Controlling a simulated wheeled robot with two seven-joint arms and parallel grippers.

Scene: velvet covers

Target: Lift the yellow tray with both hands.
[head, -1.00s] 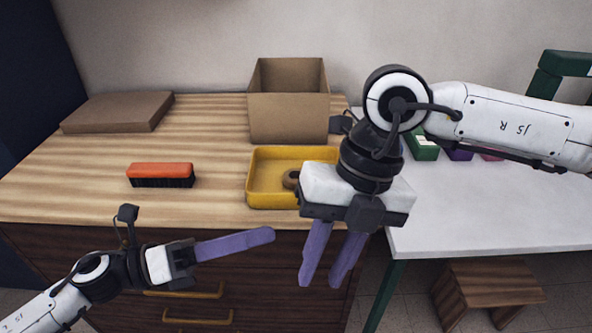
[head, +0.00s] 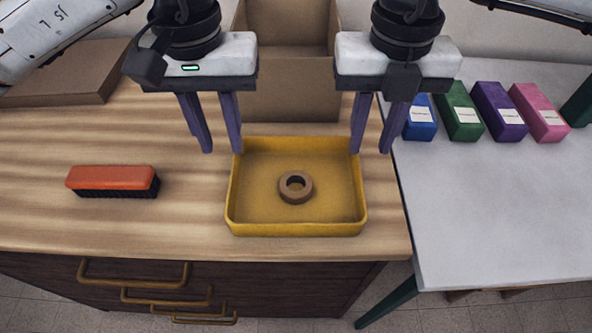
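The yellow tray (head: 296,229) lies on the wooden dresser top near its front edge. A brown ring (head: 296,187) rests inside it, near the middle. My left gripper (head: 222,152) is open over the tray's left side, with one purple finger at the tray's left wall and the other outside it. My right gripper (head: 370,152) is open over the tray's right side, with one finger at the right wall and the other outside. Whether any finger touches the tray, I cannot tell.
An orange brush (head: 110,178) lies to the left of the tray. An open cardboard box (head: 287,92) stands behind it, and a flat brown box (head: 60,82) lies at the back left. Several coloured boxes (head: 497,112) lie on the white table (head: 490,210) at right.

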